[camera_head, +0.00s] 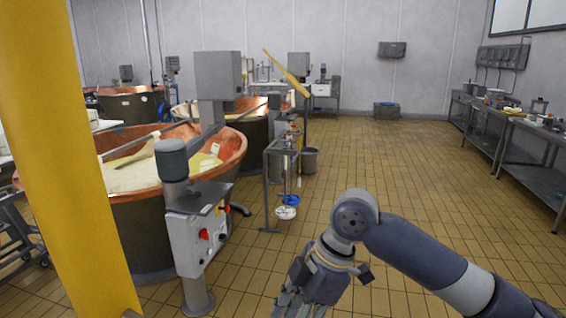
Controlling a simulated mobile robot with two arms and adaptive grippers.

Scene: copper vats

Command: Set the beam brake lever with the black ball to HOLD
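I cannot make out a lever with a black ball or a HOLD mark. A grey control box (198,235) with red knobs stands on a post beside the nearest copper vat (232,150); small dark and yellow parts on it are too small to tell. A yellow beam (287,72) slants above a slim metal stand (267,185) near the middle. My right gripper (300,304) is low in the middle, pointing down, over the floor and apart from the box and stand. Its fingertips run to the bottom edge, so its opening is unclear. My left gripper is not in view.
A thick yellow post (65,150) blocks the left side. More copper vats (130,103) stand behind. A white disc (286,213) and blue disc (291,200) hang by the stand, with a grey bucket (309,160) behind. Steel tables (535,170) line the right; the tiled floor between is clear.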

